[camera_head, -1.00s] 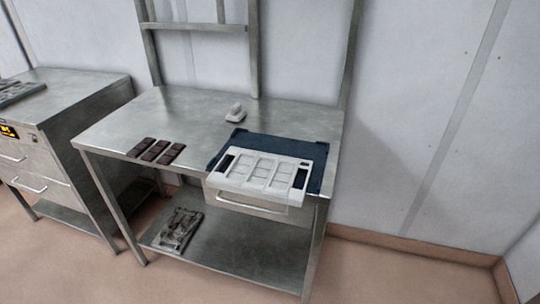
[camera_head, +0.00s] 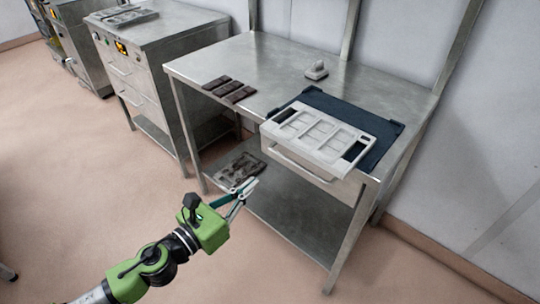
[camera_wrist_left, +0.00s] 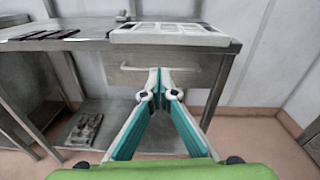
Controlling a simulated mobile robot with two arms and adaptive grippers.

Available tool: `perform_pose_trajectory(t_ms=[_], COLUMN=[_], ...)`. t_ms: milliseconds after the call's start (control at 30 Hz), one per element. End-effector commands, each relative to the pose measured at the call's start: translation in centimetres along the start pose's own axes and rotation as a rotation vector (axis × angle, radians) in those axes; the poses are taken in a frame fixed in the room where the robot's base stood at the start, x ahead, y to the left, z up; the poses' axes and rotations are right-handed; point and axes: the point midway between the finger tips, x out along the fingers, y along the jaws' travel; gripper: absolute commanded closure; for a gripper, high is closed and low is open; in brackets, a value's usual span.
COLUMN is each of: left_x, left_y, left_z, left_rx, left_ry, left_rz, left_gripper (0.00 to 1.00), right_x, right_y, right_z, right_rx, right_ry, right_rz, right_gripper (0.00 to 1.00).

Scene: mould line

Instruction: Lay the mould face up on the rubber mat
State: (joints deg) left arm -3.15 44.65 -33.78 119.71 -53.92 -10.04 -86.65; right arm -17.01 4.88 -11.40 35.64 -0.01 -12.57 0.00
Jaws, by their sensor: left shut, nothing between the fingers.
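The white mould (camera_head: 318,138) lies on the dark blue rubber mat (camera_head: 385,124) on the steel table, its cavities facing up. It reaches past the mat toward the table's front edge, above the drawer. It also shows in the left wrist view (camera_wrist_left: 170,36). My left gripper (camera_head: 250,184) is shut and empty, in front of the table and below the tabletop, apart from the mould. In the left wrist view its fingertips (camera_wrist_left: 160,72) meet in front of the drawer. My right gripper is not in view.
Dark chocolate bars (camera_head: 231,90) lie on the table left of the mat. A small pale object (camera_head: 316,70) stands behind it. A dark, patterned slab (camera_head: 238,170) is on the lower shelf. A steel cabinet (camera_head: 160,75) with another mould (camera_head: 122,16) stands at left.

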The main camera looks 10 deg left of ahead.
Motion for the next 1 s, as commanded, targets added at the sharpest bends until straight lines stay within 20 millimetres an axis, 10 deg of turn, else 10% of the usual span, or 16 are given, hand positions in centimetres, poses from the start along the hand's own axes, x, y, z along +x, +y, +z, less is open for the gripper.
perform_pose_trajectory(t_ms=[267,1000], left_x=[0.7,13.2], left_y=[-1.8,-2.4], left_z=[2.3,2.4], left_rx=[0.104,0.098], left_ry=[-0.035,-0.032], left_rz=[-0.041,-0.041], left_gripper=[1.00,1.00], right_x=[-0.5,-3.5], right_y=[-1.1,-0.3], right_z=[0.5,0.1], right_rx=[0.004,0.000], right_ry=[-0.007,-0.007], right_rz=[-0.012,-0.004], right_gripper=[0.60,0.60])
